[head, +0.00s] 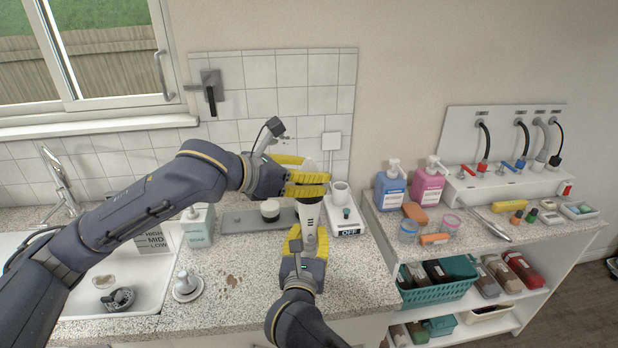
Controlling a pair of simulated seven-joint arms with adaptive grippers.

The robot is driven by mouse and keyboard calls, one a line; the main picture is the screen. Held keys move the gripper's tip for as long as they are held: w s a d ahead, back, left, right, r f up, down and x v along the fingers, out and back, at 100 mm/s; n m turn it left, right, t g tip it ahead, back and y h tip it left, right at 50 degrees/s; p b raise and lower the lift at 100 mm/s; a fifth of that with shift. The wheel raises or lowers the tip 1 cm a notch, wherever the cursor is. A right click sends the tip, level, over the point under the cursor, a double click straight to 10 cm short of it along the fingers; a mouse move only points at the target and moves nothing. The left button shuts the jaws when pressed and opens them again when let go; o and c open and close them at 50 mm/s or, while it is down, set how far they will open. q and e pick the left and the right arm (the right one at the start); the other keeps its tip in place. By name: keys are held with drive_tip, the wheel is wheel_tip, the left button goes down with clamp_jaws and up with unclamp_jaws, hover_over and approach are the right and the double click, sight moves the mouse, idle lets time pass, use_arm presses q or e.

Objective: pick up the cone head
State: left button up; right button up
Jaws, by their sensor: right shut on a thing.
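A pale, tapered tip (309,166), which looks like the cone head, stands at the top of a light grey hand-held device (309,216) with dark markings. My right gripper (308,241) is shut on the lower body of this device and holds it roughly upright over the counter. My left gripper (308,172) is at the device's top, its yellow fingers apart on either side of the pale tip. The fingers hide part of the tip and the joint below it. I cannot tell whether they touch it.
A small scale (348,229) with a white cup stands close on the right. A grey tray (240,222) with a round black-and-white piece lies behind on the left. A soap bottle (198,226) and the sink (150,287) are farther left.

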sight(306, 162)
use_arm(q)
drive_tip(key=c, duration=0.7)
wheel_tip(306, 162, up, 9)
drive_tip(key=shift+r, duration=0.2)
drive_tip(key=shift+s+f, duration=0.1)
drive_tip(key=shift+f, duration=3)
